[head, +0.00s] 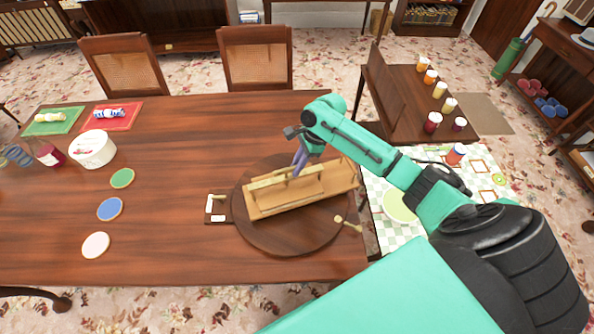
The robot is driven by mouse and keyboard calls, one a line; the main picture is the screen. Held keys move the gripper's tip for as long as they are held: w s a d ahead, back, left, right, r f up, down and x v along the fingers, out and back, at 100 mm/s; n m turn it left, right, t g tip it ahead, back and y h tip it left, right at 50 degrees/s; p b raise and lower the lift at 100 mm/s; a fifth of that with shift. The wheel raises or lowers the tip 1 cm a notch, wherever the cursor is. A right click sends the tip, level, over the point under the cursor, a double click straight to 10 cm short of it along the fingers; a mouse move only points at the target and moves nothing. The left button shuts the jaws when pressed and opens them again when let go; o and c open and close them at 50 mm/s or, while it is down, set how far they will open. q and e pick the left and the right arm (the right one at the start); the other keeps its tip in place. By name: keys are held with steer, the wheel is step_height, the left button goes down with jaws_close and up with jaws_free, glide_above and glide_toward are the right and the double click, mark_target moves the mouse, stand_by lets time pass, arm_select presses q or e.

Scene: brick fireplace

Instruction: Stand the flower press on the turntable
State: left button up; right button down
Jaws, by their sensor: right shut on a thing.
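The flower press (296,203), a long light-wood piece with a raised rail along it, is over the dark round turntable (283,240). It lies at a slant, its right end higher in the picture. I cannot tell whether it rests fully on the turntable or is held slightly above it. My right gripper (299,166) comes down from above and is shut on the press at its rail; the fingertips are partly hidden. My left gripper is out of view.
A small light-wood piece (347,223) lies at the turntable's right edge. A small dark tray (209,217) with white pieces touches its left side. Round coasters (109,209) and a white tub (92,148) stand left. A checked cloth (381,226) lies right. The table's middle left is clear.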

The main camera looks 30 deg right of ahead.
step_height(320, 180, down, 3)
steer(key=shift+s+r, duration=0.1)
steer(key=shift+r, duration=0.1)
steer(key=shift+f, duration=0.25)
steer(key=c, duration=0.9)
jaws_free()
steer(key=shift+s, duration=0.1)
steer(key=b+v, duration=0.1)
steer(key=v, duration=1.1)
steer(key=shift+a, duration=0.1)
